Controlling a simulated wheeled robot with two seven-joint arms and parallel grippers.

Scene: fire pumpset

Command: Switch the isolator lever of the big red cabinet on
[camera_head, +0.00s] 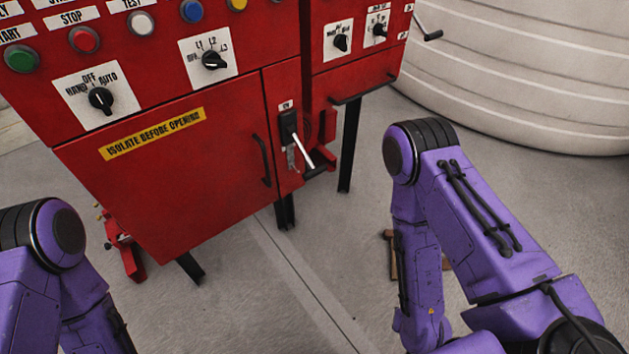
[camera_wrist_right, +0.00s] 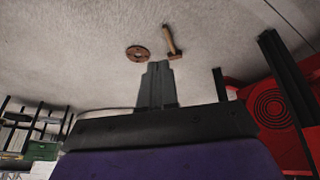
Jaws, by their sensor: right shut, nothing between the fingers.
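The big red cabinet (camera_head: 200,160) stands on the left of the head view. Its isolator lever (camera_head: 303,155) is on the narrow side panel right of the door. A black switch body (camera_head: 288,125) carries it, and its light-coloured rod slants down and right. A small label (camera_head: 286,105) sits above it. My right gripper (camera_wrist_right: 157,68) shows in the right wrist view with its fingers together and nothing in them, over the floor and apart from the lever. It is not visible in the head view. My left gripper is out of view.
A black door handle (camera_head: 262,160) stands left of the lever. A second red cabinet (camera_head: 355,50) adjoins on the right, with a white tank (camera_head: 520,75) beyond. The wrist view shows a hammer (camera_wrist_right: 170,40), a brown ring (camera_wrist_right: 138,53) and a red disc-marked part (camera_wrist_right: 270,107).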

